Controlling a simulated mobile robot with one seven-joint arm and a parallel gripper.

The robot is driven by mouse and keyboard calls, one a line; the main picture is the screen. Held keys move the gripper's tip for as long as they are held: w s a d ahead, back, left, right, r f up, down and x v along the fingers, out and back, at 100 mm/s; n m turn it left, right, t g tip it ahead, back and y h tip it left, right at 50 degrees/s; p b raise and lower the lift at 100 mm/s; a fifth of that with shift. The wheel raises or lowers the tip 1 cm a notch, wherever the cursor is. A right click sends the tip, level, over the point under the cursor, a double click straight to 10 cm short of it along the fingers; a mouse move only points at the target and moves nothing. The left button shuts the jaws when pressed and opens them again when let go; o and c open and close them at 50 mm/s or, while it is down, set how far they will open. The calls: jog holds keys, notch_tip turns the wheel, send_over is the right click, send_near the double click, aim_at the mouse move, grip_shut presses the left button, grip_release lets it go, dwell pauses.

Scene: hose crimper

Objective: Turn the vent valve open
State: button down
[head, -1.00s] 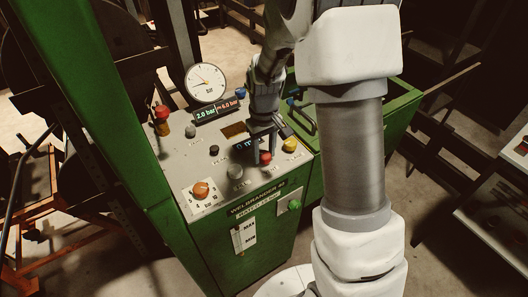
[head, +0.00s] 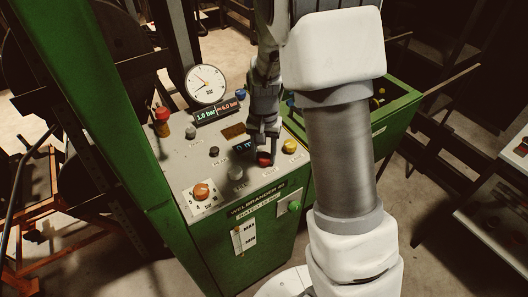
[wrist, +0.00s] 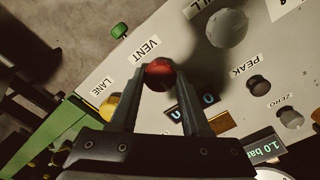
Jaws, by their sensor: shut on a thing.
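The vent valve is a red knob (head: 264,159) on the grey sloping panel of the green machine. In the wrist view the red knob (wrist: 160,72) sits beside its VENT label, between my two fingertips. My gripper (wrist: 160,75) is shut on it, one finger on each side. In the head view my gripper (head: 263,145) reaches down from above onto the knob, partly covering it. How far the knob is turned cannot be told.
A yellow LANE knob (head: 290,147) stands close by on the right. A display (head: 220,109) reads 1.0 bar and 6.0 bar, below a round gauge (head: 206,84). A grey knob (head: 235,173), an orange dial knob (head: 202,190) and a green knob (head: 294,207) are nearby.

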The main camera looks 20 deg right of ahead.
aim_at(264, 155)
dwell(0.3)
jog(key=shift+c, duration=1.8)
grip_release()
jog(key=shift+r, duration=0.1)
notch_tip(264, 155, up, 17)
jog(key=p, duration=0.1)
jog(key=shift+r, duration=0.15)
jog(key=s+r+n+t, duration=0.2)
jog(key=s+r, duration=0.1)
jog(key=s, duration=0.7)
jog(key=s+r+n+t, duration=0.3)
jog(key=s, duration=0.7)
jog(key=shift+t, duration=0.3)
